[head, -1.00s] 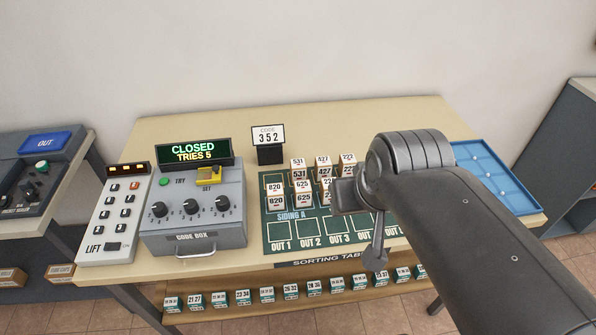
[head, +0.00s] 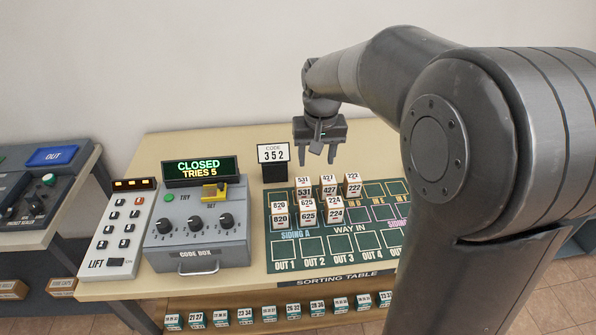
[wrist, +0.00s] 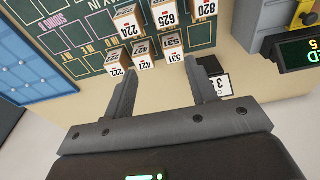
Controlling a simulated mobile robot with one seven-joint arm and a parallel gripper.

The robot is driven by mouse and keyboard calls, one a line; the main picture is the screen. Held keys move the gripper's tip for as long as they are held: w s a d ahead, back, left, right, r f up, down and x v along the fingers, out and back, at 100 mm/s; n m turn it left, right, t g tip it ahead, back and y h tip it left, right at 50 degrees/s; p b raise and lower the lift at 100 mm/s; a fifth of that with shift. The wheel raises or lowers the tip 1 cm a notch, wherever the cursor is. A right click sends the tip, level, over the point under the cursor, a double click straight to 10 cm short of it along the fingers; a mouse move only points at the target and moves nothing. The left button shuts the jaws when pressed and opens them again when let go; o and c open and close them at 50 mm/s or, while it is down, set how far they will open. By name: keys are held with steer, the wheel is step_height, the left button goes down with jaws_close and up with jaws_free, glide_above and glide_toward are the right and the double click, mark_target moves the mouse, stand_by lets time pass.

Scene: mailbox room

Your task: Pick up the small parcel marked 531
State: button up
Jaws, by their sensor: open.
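The small parcel marked 531 (head: 304,190) is a white-topped brown box on the green sorting mat (head: 345,261), at the left of the back row. It also shows in the wrist view (wrist: 172,49), nearly in line with one fingertip. Parcels 427 (head: 329,187) and 222 (head: 352,186) stand to its right. Parcels 820 (head: 279,214), 625 (head: 307,212) and 224 (head: 333,210) stand in front. My gripper (head: 320,157) points down, open and empty, above and behind the back row. In the wrist view its fingers (wrist: 168,85) are spread apart.
A code display reading 352 (head: 272,158) stands just left of my gripper. The grey code box (head: 196,235), showing CLOSED and TRIES 5, and the lift panel (head: 120,225) are left of the mat. A blue tray (wrist: 35,65) lies at the table's far end.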

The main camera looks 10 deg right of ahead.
steer(key=g, duration=0.2)
glide_above(303, 182)
step_height(303, 182, down, 8)
steer(key=shift+f, duration=0.1)
step_height(303, 182, down, 11)
steer(key=shift+r, duration=0.1)
steer(key=shift+c, duration=0.3)
steer(key=c, duration=0.7)
